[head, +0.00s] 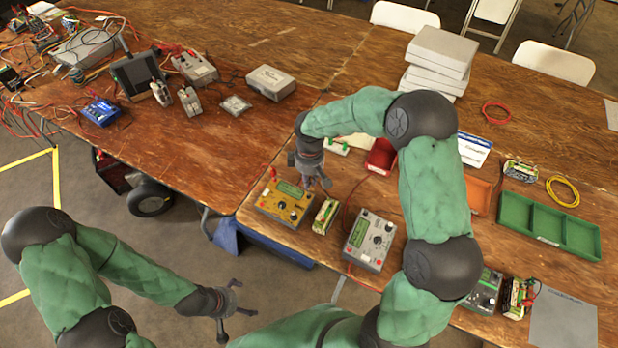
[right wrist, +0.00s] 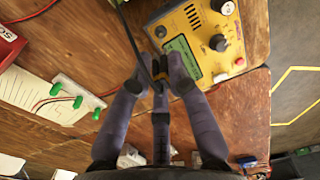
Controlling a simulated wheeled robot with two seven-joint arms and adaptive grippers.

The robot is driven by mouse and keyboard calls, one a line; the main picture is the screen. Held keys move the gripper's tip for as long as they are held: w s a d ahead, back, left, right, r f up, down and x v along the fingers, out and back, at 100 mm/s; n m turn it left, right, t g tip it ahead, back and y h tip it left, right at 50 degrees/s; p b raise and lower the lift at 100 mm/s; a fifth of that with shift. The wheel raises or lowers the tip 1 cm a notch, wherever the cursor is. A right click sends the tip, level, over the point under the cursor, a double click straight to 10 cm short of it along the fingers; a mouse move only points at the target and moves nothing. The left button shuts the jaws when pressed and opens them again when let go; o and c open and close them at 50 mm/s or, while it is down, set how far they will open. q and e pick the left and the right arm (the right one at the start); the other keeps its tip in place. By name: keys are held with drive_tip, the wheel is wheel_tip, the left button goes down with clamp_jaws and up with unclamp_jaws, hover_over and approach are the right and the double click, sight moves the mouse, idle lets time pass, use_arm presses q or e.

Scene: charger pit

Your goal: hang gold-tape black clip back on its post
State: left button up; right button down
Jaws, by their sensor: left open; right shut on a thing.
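My right gripper (head: 318,183) hangs just behind and right of the yellow charger (head: 283,203). In the right wrist view the gripper (right wrist: 160,72) is shut on the black clip (right wrist: 159,88), a small dark piece with a bit of gold on it, mostly hidden by the fingers. A black lead (right wrist: 131,35) runs up from it. The yellow charger (right wrist: 196,22) with its green screen lies just beyond the fingertips. A dark round post (right wrist: 161,32) shows at its near edge. My left gripper (head: 228,310) is open and empty over the floor.
A white strip with green posts (right wrist: 77,98) lies left of the fingers. A battery pack (head: 325,216) and a grey charger (head: 369,240) stand right of the yellow charger. A red tray (head: 381,157) lies behind; a green tray (head: 548,226) lies far right. The table's front edge is close.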

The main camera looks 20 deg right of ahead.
drive_tip(key=shift+f+b, duration=1.05)
drive_tip(key=shift+f, duration=0.85)
drive_tip(key=shift+f, duration=0.25)
idle(0.8)
drive_tip(key=c, duration=1.1)
unclamp_jaws()
drive_tip(key=shift+o, duration=1)
drive_tip(key=shift+r, duration=0.15)
